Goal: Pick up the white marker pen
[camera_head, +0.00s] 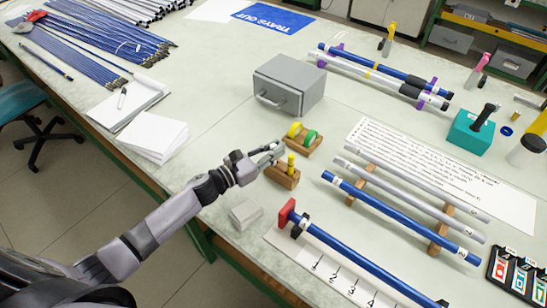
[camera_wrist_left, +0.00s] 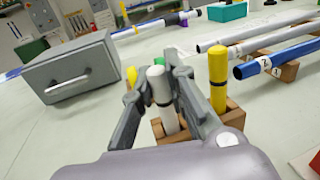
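The white marker pen (camera_wrist_left: 160,88) stands upright with a dark band, in a small wooden block (camera_wrist_left: 234,117) in the left wrist view. My left gripper (camera_wrist_left: 160,75) has one finger on each side of it and looks closed on it. The pen's lower end still reaches down to the block. In the head view my left gripper (camera_head: 272,150) is over the wooden block (camera_head: 283,177) and largely hides the pen. A yellow marker (camera_wrist_left: 218,80) stands in the same block, just right of the fingers. My right gripper is not in view.
A second block with yellow and green pieces (camera_head: 303,137) is just behind the gripper. A grey drawer box (camera_head: 290,84) stands beyond it. Grey and blue rods (camera_head: 400,217) lie on wooden supports to the right. The table left of the gripper is mostly clear.

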